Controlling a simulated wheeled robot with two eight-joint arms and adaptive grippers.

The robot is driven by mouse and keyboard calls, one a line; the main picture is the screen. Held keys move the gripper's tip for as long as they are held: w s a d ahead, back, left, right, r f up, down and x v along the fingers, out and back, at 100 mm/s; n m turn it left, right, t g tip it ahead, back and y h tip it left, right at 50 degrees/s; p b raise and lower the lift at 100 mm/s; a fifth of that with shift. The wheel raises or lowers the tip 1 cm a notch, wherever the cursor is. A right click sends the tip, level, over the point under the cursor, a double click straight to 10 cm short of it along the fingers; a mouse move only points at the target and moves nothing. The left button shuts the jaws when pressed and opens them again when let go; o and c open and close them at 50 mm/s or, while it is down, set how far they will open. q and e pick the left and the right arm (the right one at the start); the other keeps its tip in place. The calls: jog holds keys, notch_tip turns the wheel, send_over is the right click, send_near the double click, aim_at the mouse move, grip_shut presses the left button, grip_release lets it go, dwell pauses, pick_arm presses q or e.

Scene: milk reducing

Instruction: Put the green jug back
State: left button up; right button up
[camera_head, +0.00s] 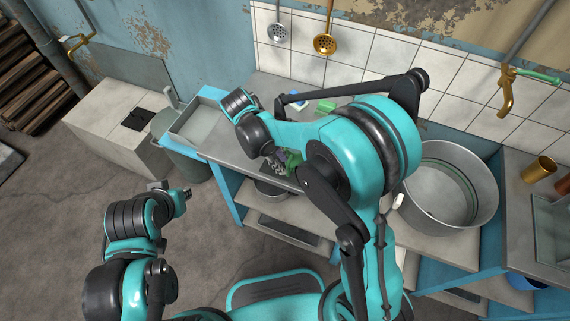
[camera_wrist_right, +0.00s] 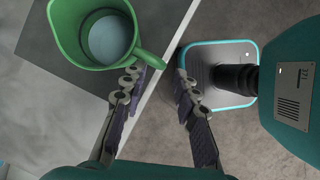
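The green jug (camera_wrist_right: 72,35) shows from above in the right wrist view, by the counter's edge, its handle (camera_wrist_right: 150,58) pointing toward my right gripper (camera_wrist_right: 158,78). A pale grey-blue disc shows inside it; I cannot tell if it is liquid or the bottom. The two fingers are apart, with the handle's end close to the left finger; I cannot tell if they touch. In the head view a green part of the jug (camera_head: 294,161) shows beside my right gripper (camera_head: 278,160), mostly hidden by my right arm. My left gripper (camera_head: 184,194) is over the floor, its fingers unclear.
A large metal pot (camera_head: 447,190) stands right of my right arm. A sink basin (camera_head: 190,125) is at the left of the blue-framed counter (camera_head: 222,150). A small green item (camera_head: 325,106) lies near the tiled wall. Ladles (camera_head: 325,43) hang above. Brass cups (camera_head: 540,168) stand far right.

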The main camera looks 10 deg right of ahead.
jog(key=s+p+v, duration=0.1)
jog(key=p+v, duration=0.1)
jog(key=v, duration=0.6)
jog(key=s+d+r+m+t+y, duration=0.4)
jog(key=s+d+r+m+t, duration=0.2)
jog(key=s+d+m, duration=0.5)
jog(key=d+m+t, duration=0.1)
jog(key=m+t, duration=0.1)
jog(key=m, duration=0.1)
jog(key=shift+r+m+t, duration=0.25)
jog(key=shift+m+t, duration=0.05)
jog(key=shift+f+b, duration=0.9)
jog(key=shift+f, duration=0.1)
